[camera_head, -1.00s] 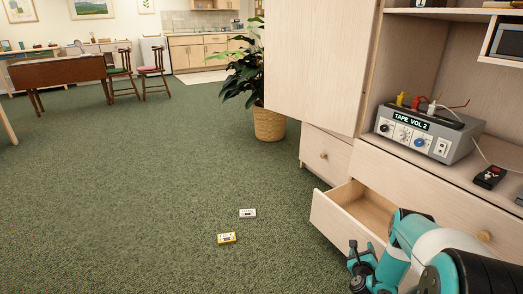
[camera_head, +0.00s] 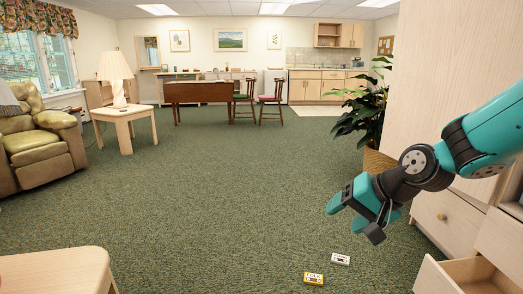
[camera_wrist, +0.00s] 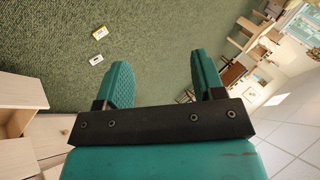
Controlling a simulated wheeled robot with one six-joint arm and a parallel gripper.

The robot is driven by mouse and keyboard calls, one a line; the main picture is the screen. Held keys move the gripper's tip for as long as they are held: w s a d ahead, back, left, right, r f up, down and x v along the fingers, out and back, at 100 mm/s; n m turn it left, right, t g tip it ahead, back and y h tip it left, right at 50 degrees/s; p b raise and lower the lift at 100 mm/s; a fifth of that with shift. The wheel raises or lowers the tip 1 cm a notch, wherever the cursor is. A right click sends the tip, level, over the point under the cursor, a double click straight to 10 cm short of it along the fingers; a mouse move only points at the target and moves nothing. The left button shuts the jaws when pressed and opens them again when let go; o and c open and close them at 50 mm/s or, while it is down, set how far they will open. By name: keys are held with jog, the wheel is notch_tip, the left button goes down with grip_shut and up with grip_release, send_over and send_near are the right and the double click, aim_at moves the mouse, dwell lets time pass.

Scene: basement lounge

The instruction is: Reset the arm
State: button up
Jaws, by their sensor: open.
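My gripper (camera_head: 352,212) is in the right half of the head view, held up in front of the cabinet and over the green carpet. In the wrist view my gripper (camera_wrist: 160,82) has its two teal fingers spread wide apart with nothing between them. My teal arm comes in from the right edge of the head view.
A yellow cassette (camera_head: 314,279) and a white cassette (camera_head: 340,259) lie on the carpet below my gripper. An open drawer (camera_head: 436,278) juts out at lower right. A potted plant (camera_head: 365,120) stands behind my arm.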

jog(key=s+a+r+n+g+h, duration=0.1)
jog(key=s+a+r+n+g, duration=0.3)
jog(key=s, duration=0.8)
jog(key=s+d+r+n+g+h, duration=0.1)
jog(key=s+n, duration=0.5)
jog(key=s, duration=0.7)
notch_tip(320, 180, up, 27)
jog(key=p, duration=2.6)
jog(key=shift+w+f+p, duration=0.15)
jog(key=shift+p, duration=0.25)
